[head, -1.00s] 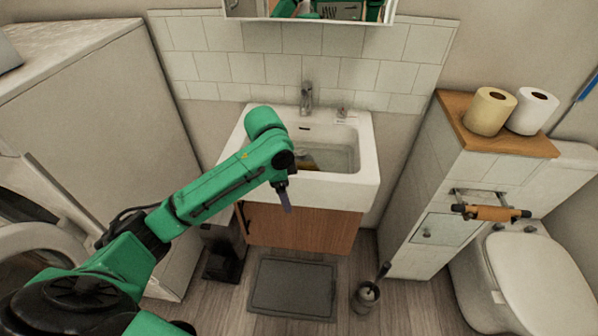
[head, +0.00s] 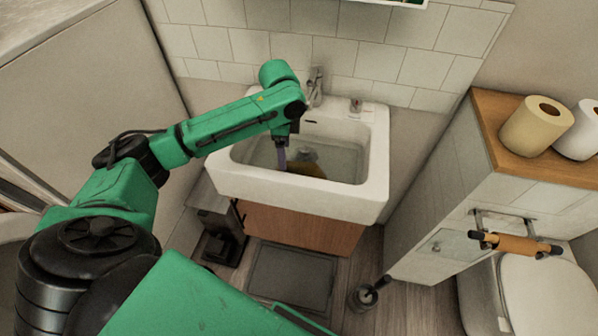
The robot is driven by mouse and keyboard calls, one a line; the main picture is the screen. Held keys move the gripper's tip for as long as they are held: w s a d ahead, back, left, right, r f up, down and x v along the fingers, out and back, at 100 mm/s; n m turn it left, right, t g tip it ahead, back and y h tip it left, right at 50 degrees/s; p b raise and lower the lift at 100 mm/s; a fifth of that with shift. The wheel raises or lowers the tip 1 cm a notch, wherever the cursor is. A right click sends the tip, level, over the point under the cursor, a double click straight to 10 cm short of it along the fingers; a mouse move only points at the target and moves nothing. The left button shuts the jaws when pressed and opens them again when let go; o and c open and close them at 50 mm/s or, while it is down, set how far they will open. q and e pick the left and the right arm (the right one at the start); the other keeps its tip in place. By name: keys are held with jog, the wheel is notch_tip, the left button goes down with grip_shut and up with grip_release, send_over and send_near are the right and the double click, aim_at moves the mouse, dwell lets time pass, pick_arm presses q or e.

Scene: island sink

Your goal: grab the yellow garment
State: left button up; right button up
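The yellow garment (head: 309,170) appears as a dark yellow-brown shape low in the basin of the white sink (head: 350,194). Part of it is hidden behind the sink's front rim and my arm. My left gripper (head: 281,160) points down over the left part of the basin, just left of the garment. A gap seems to remain between them, though depth is hard to judge. Its fingers show edge-on as one thin strip, so I cannot tell their opening. My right gripper is out of view.
A faucet (head: 315,88) stands at the sink's back edge. A wooden cabinet (head: 300,230) is below the sink. A tiled half-wall with a wooden top (head: 483,125) and paper rolls (head: 536,126) stands at the right. A grey mat (head: 292,275) lies on the floor.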

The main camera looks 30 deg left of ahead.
aim_at(301, 168)
pick_arm(q)
jog(key=f, duration=0.5)
jog(key=shift+w+d+f, duration=0.2)
jog(key=shift+f, duration=0.4)
jog(key=c, duration=1.1)
grip_shut()
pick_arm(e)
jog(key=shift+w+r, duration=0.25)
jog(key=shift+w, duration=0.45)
